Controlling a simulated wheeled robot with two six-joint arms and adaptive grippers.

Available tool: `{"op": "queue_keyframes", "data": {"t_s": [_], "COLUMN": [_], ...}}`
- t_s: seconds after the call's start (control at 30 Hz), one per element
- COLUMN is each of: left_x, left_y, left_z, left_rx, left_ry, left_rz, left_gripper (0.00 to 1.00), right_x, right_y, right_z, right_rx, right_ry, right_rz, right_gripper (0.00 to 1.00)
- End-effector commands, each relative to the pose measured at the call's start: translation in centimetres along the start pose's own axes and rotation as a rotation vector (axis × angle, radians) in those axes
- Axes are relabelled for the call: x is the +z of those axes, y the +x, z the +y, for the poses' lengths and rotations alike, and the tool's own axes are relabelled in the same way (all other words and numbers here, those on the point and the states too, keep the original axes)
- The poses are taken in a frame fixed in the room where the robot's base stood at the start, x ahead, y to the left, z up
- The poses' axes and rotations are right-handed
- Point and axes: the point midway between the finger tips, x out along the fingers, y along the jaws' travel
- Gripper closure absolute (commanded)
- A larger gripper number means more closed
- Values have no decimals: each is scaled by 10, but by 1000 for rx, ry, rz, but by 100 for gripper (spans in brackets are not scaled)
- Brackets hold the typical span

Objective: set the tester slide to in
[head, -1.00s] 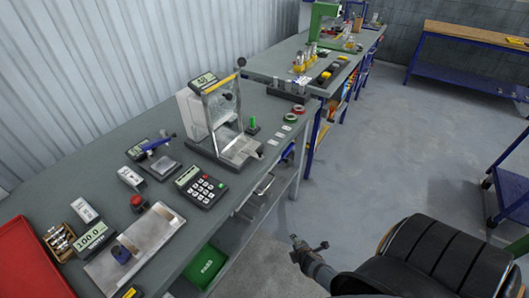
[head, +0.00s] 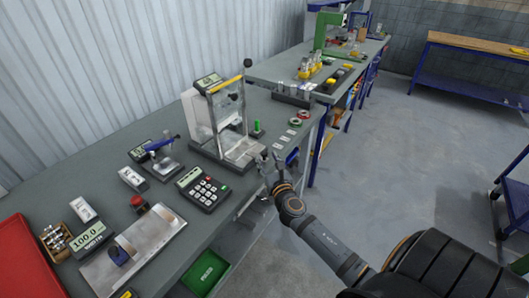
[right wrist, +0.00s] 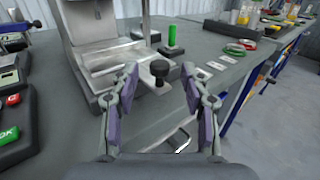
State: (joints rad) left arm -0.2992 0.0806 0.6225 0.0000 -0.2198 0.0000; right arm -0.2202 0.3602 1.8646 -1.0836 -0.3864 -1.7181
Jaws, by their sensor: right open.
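The tester (head: 220,115) stands on the grey bench, a pale frame with a small display on top and a ball-ended lever. Its metal base and slide also show in the right wrist view (right wrist: 105,68). A black knob (right wrist: 160,69) stands on a flat metal tab at the slide's front edge, jutting toward me. My right gripper (head: 271,160) is open and empty at the bench's front edge by the tester. In the right wrist view its fingers lie left and right of the knob, which appears beyond them, apart. My left gripper is not in view.
A keypad box (head: 202,187) sits left of the tester. A green cylinder (right wrist: 172,36) stands behind the knob, with white tags (right wrist: 208,69) and tape rolls (right wrist: 236,49) to the right. A drawer handle (right wrist: 182,141) shows below the bench edge.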

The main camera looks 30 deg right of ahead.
Motion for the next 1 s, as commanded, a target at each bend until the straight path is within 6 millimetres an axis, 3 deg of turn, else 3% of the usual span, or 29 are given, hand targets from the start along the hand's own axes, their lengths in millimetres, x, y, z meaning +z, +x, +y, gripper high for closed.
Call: {"op": "queue_keyframes", "data": {"t_s": [0.2, 0.53, 0.87, 1.0], "left_x": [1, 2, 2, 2], "left_y": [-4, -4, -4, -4], "left_z": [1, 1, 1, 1], "left_rx": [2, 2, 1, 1], "left_ry": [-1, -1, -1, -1], "left_rz": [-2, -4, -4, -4], "left_gripper": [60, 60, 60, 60], "right_x": [0, -1, -1, -1], "right_y": [31, 36, 36, 35], "right_z": [0, 0, 0, 0], "right_rx": [-1, 1, 1, 1], "right_ry": [0, 1, 1, 1], "right_rz": [0, 1, 1, 1], "right_gripper": [53, 53, 97, 100]}}
